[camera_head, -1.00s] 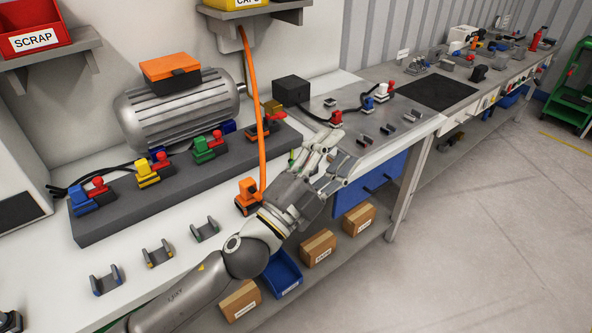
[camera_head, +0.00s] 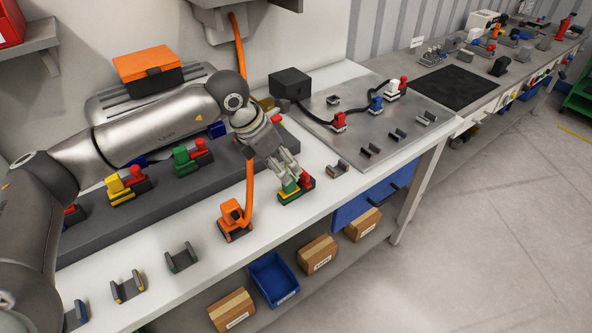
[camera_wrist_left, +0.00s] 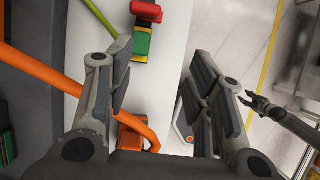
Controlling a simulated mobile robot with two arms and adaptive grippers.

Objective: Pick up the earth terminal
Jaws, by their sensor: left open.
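The earth terminal (camera_head: 296,192), green and yellow with a red lever part, stands on the white bench near its front edge, right of an orange tool. It also shows in the left wrist view (camera_wrist_left: 143,38), at the top, beyond the fingertips and nearer the left-hand finger. My left gripper (camera_head: 287,172) is open and empty, pointing down just behind and above the terminal, partly covering it in the head view. Its two spread fingers (camera_wrist_left: 160,75) show in the wrist view. My right gripper (camera_wrist_left: 258,103) shows small and dark at the right of the wrist view, away from the bench.
The orange tool (camera_head: 235,220) with its orange cable stands left of the terminal. A grey rail (camera_head: 95,228) behind holds yellow and green terminals. A small grey holder (camera_head: 338,168) and a metal plate (camera_head: 345,110) with red, blue and white terminals lie right. Bench front is close.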

